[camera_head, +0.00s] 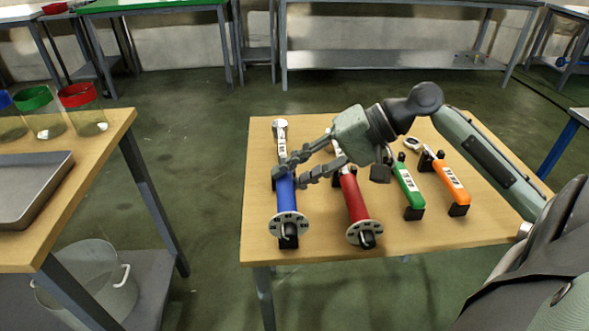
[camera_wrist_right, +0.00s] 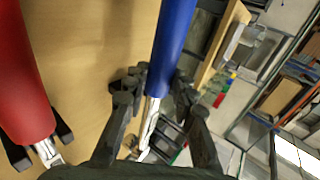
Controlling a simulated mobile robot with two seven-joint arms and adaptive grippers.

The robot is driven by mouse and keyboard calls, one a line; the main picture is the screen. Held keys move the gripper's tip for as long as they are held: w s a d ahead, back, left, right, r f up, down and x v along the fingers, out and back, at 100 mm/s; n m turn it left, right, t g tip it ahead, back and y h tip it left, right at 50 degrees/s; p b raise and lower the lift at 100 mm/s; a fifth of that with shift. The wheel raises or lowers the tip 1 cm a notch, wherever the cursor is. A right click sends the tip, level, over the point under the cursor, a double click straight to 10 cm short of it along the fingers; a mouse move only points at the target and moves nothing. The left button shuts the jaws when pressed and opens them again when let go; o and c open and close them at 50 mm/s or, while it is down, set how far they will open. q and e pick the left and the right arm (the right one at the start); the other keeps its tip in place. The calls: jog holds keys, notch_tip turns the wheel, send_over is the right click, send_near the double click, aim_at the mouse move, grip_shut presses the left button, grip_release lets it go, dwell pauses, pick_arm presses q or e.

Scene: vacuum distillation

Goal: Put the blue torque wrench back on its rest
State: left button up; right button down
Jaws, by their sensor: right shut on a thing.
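The blue torque wrench (camera_head: 286,200) lies lengthwise at the left of the wooden table, its silver head away from me and its round dial end toward me. Its black rest (camera_head: 289,243) shows under the dial end; I cannot tell whether the wrench touches it. My right gripper (camera_head: 286,174) reaches in from the right and is shut on the wrench near the far end of the blue handle. In the right wrist view the blue handle (camera_wrist_right: 174,45) runs between the fingers (camera_wrist_right: 155,95). My left gripper is out of view.
A red torque wrench (camera_head: 353,197) lies close to the right, under my right arm. Green (camera_head: 408,185) and orange (camera_head: 451,182) wrenches lie further right. A second table with a metal tray (camera_head: 30,185) stands at the left, with floor between.

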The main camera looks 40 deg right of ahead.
jog(key=shift+f, duration=1.45)
dwell(0.3)
jog(key=c, duration=1.2)
grip_release()
jog(key=shift+o, duration=0.2)
jog(key=shift+f, duration=0.15)
jog(key=v, duration=1.2)
